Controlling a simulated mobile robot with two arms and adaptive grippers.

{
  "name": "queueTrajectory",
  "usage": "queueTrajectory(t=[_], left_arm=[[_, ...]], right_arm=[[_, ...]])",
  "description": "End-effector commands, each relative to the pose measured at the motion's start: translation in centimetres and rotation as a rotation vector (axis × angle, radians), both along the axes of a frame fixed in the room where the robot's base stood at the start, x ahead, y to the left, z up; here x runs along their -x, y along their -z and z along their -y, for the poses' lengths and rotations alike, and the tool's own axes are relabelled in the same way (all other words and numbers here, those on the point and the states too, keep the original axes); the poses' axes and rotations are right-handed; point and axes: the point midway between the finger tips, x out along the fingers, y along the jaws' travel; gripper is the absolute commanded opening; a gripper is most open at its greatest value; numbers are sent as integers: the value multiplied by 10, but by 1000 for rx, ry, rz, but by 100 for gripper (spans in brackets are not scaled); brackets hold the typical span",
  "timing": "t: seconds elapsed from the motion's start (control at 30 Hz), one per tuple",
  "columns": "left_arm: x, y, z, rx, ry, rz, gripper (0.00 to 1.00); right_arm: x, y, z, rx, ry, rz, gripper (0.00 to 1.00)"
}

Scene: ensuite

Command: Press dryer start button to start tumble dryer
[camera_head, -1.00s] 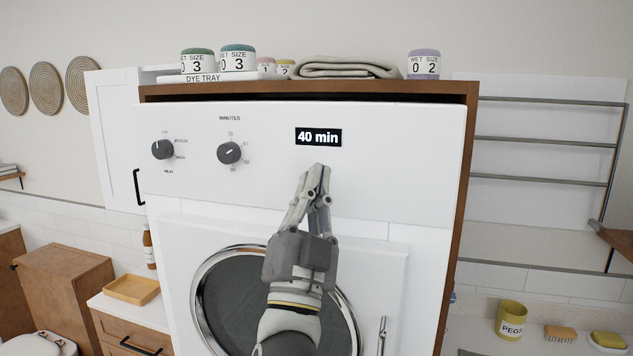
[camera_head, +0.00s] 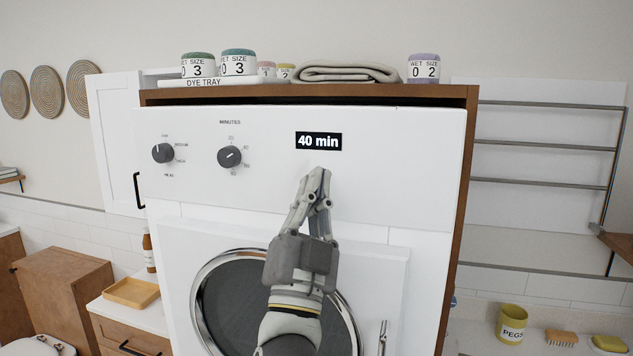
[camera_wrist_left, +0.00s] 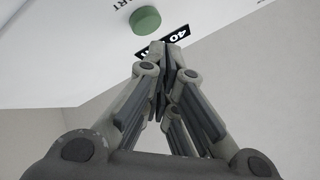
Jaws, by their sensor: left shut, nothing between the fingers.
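The white tumble dryer (camera_head: 400,170) stands in a wooden housing. Its panel has a heat knob (camera_head: 163,153), a minutes knob (camera_head: 229,157) and a black display (camera_head: 318,141) reading "40 min". My left gripper (camera_head: 319,172) is shut and empty, its tips just below the display. A green round button (camera_wrist_left: 145,20) shows in the left wrist view, with letters ending in "RT" beside it. In that view the fingertips (camera_wrist_left: 165,50) overlap the display's edge, a little apart from the button. In the head view the button is hidden behind my gripper. My right gripper is not in view.
A round door (camera_head: 235,300) with a metal rim is below the panel. Tins, a dye tray (camera_head: 207,82) and a folded cloth (camera_head: 345,72) sit on top of the housing. A pegs pot (camera_head: 511,323) stands at the lower right.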

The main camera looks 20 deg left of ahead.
Motion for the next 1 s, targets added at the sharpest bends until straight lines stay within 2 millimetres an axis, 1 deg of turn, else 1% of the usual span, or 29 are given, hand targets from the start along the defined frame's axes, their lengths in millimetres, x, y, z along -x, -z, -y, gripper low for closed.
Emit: queueTrajectory(t=[0.4,0.7,1.0], left_arm=[[0,0,0,0,0,0,0],[-8,0,0,0,1,1,0],[-9,0,0,0,0,0,0]], right_arm=[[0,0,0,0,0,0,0],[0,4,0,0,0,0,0],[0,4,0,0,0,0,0]])
